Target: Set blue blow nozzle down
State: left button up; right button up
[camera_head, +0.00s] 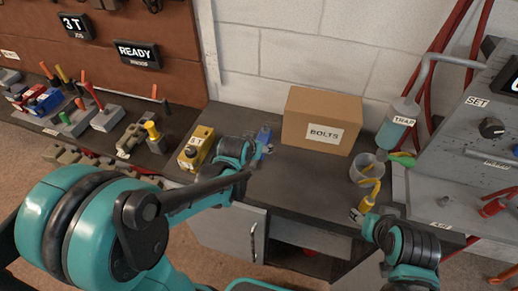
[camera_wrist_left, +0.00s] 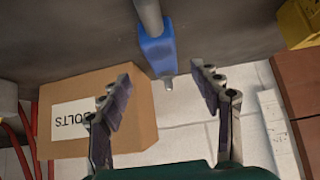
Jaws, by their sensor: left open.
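The blue blow nozzle (camera_head: 264,135) is on the dark bench top, left of the cardboard box and just beyond my left gripper. The left wrist view shows its blue body (camera_wrist_left: 157,45) with a grey tube at one end and a small pale tip at the other. My left gripper (camera_head: 256,152) is partly hidden by its own wrist in the head view. In the left wrist view its two fingers (camera_wrist_left: 162,80) are spread wide with nothing gripped between them, and the nozzle shows beyond the gap.
A cardboard box (camera_head: 322,121) labelled BOLTS stands close right of the nozzle, against the wall. A yellow block (camera_head: 194,149) stands to the left. A grey cup (camera_head: 366,166) and a yellow nozzle (camera_head: 368,197) are at the right. The bench middle is clear.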

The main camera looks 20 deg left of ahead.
pick_arm(q)
jog(key=shift+x, duration=0.9)
jog(key=b+x, duration=0.1)
jog(key=x, duration=0.2)
jog(key=b+x, duration=0.2)
jog(key=x, duration=0.1)
jog(key=shift+w+a+b, duration=0.2)
jog(key=shift+w+b, duration=0.1)
jog(key=shift+w, duration=0.1)
jog(key=shift+w+f, duration=0.3)
jog(key=shift+r, duration=0.1)
jog(key=shift+c, duration=0.3)
grip_shut()
